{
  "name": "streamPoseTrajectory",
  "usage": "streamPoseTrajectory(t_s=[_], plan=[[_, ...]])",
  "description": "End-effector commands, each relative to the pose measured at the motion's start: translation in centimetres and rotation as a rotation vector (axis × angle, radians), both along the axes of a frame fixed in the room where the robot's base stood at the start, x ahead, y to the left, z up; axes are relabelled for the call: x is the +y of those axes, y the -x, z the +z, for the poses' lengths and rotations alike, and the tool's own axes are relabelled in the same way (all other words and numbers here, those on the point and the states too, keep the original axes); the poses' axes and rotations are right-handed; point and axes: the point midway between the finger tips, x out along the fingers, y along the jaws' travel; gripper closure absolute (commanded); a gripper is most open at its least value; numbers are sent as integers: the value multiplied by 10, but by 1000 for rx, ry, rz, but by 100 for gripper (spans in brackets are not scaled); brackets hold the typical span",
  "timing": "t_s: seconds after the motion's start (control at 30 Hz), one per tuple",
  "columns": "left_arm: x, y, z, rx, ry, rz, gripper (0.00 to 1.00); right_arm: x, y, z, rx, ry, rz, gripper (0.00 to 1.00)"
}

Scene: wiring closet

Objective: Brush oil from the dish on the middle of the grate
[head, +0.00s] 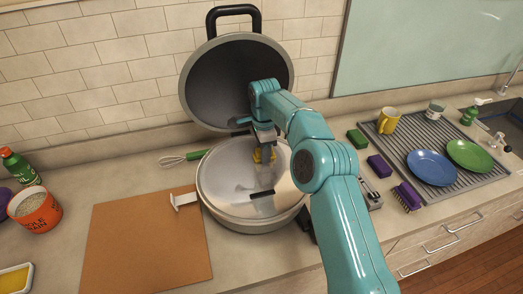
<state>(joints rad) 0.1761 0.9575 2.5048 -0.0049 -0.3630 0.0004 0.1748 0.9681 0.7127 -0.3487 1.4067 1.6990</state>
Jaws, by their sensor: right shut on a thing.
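I cannot make out a brush shape. It is over the far middle part of a round, shiny metal top (232,180) on a silver pan-like body; I cannot tell if they touch. No grate bars can be made out. A black slot or handle (262,194) lies near its front. A shallow pale dish with yellow oil (15,279) is cut off at the lower left corner. My left gripper is not in view.
A large dark lid (222,85) stands open behind. A brown board (140,245) lies left, with a whisk (180,160) behind it. An orange tub (32,212) stands far left. A drying rack (400,150) with plates, a green sponge (357,137) and purple brush (408,196) are right.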

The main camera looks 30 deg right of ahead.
Motion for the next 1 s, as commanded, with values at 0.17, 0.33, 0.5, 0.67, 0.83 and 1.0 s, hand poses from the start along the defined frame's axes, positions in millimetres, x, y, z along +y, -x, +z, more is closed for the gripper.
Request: streamPoseTrajectory(t_s=[0.17, 0.33, 0.5, 0.67, 0.83, 1.0], plan=[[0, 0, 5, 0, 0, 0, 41, -15, 4, 3, 0, 0, -2, 98], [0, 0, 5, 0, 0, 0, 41, -11, 3, 2, 0, 0, 1, 98], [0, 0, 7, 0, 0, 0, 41, 3, -1, 0, 0, 0, 2, 98], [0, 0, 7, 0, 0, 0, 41, 7, -2, -1, 0, 0, 0, 98], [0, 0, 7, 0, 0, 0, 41, -3, 1, -1, 0, 0, -2, 98], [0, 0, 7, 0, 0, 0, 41, -15, 4, -1, -1, 0, -1, 98]])
